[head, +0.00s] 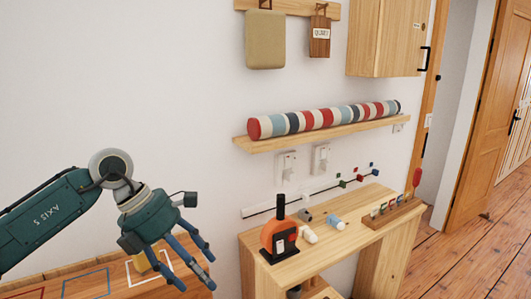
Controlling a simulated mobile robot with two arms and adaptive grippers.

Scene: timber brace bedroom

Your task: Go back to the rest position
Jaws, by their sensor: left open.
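My left gripper (199,276) hangs at the lower left, its blue fingers spread and pointing down and to the right. It is open, and I see nothing held between the fingers. It is in front of a wooden surface (58,272) with red, blue and white outlined squares. A small yellow object (140,262) shows partly behind the fingers, at the white outline; the fingers hide some of it. My right gripper is out of the picture.
A wooden table (333,246) to the right carries an orange-and-black device (279,236), small white pieces and a rack (391,212). Above are a shelf (290,138) with a striped roll (322,118) and a cabinet (388,38). Open floor (445,262) lies at the right.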

